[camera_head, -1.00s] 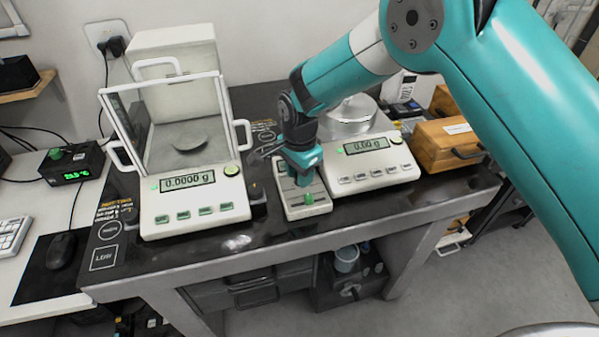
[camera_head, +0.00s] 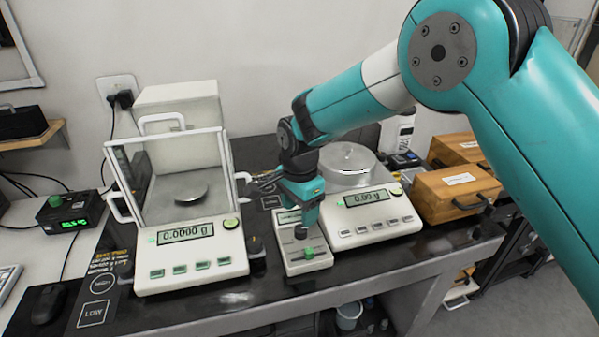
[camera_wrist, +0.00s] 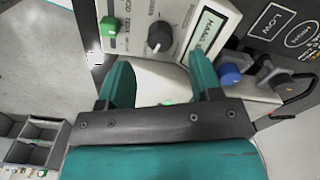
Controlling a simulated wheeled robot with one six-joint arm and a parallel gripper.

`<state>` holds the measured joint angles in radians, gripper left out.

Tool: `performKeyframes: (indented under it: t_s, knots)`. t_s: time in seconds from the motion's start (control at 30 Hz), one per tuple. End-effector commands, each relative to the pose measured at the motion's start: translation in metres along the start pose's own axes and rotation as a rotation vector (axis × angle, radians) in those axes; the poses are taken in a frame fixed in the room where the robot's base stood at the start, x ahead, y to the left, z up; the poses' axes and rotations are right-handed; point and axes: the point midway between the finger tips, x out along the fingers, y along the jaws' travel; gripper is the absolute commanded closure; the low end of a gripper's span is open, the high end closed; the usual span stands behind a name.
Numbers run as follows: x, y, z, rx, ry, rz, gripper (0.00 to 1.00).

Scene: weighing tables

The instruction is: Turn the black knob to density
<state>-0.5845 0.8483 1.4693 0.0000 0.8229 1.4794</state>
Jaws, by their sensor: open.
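The black knob (camera_wrist: 159,37) stands on the face of a small white control box, beside a green button (camera_wrist: 109,26). In the wrist view, printed labels surround the knob, but they are too small to read surely. A pale mark shows on the knob; I cannot tell which label it points to. My gripper (camera_wrist: 163,76) is open and empty, its teal fingers spread below the knob in the picture, not around it. In the head view, my gripper (camera_head: 303,218) hangs over the control box (camera_head: 292,264), and the black knob (camera_head: 300,232) shows just under it.
An analytical balance (camera_head: 190,270) with a glass shield stands left of the box. Another balance (camera_head: 365,222) with a round metal cover stands close on its right. A wooden box (camera_head: 455,190) stands farther right. A blue knob (camera_wrist: 229,74) shows near the right finger.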

Motion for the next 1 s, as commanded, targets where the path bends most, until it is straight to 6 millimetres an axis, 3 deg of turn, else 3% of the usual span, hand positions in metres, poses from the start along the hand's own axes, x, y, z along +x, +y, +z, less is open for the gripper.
performKeyframes:
  t_s: [0.3, 0.5, 1.0]
  knots:
    - [-0.08, -0.001, 0.0, 0.0, 0.001, -0.005, 0.41]
    - [-0.11, 0.0, 0.0, 0.001, 0.0, -0.002, 0.41]
    - [-0.121, 0.002, -0.001, -0.011, -0.001, -0.002, 0.41]
